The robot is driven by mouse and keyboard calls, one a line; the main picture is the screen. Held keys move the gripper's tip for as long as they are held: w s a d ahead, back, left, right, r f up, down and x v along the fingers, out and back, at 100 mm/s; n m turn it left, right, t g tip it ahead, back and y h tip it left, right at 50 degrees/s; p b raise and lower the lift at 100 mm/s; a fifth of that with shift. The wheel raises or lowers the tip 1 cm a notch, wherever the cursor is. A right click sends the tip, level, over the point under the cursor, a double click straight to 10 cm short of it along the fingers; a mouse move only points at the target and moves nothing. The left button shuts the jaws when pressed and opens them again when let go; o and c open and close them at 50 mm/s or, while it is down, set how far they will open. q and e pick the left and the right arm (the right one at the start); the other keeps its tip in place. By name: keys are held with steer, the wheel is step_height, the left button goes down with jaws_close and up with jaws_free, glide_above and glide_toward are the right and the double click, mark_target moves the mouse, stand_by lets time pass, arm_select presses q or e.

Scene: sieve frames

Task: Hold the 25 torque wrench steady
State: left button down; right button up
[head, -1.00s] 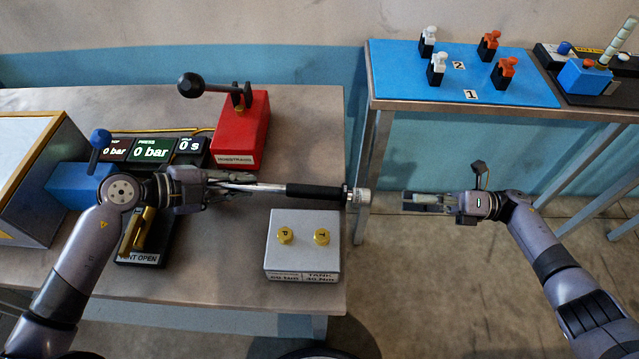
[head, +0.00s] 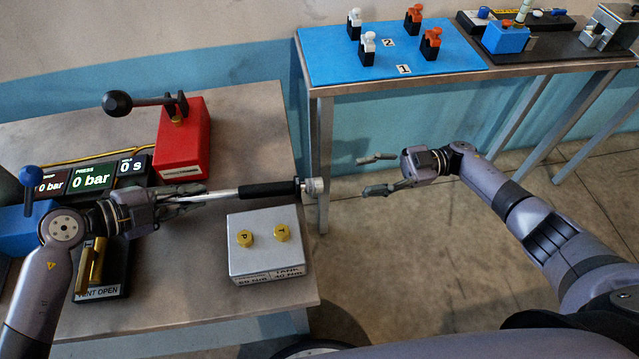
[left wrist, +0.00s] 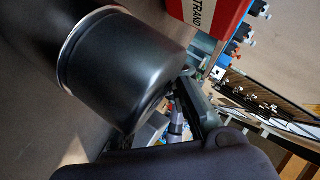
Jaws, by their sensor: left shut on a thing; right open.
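The torque wrench (head: 265,190) has a bright steel shaft, a black grip and a silver end piece at its right. My left gripper (head: 180,200) is shut on the shaft end at the left and holds the wrench roughly level over the left table. Its number cannot be read. In the left wrist view, a large black cylindrical part (left wrist: 120,75) fills the upper left, and the gripper's hold is mostly hidden. My right gripper (head: 375,174) is open and empty, to the right of the wrench's silver end and apart from it, over the gap between the tables.
A grey box with two yellow caps (head: 264,262) stands just below the wrench. A red block with a black-knobbed lever (head: 180,150) and pressure displays (head: 92,180) stand behind. A blue mat (head: 330,75) with several white and orange pieces lies on the back table.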

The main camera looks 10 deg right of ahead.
mark_target(320, 187)
steer(key=a+m, duration=0.3)
steer(key=a, duration=0.1)
steer(key=a+m, duration=0.3)
steer(key=m, duration=0.1)
steer(key=s+a+m, duration=0.1)
steer(key=a+m, duration=0.3)
steer(key=shift+a+r, duration=0.1)
steer(key=shift+a, duration=0.25)
steer(key=shift+c, duration=0.4)
jaws_close()
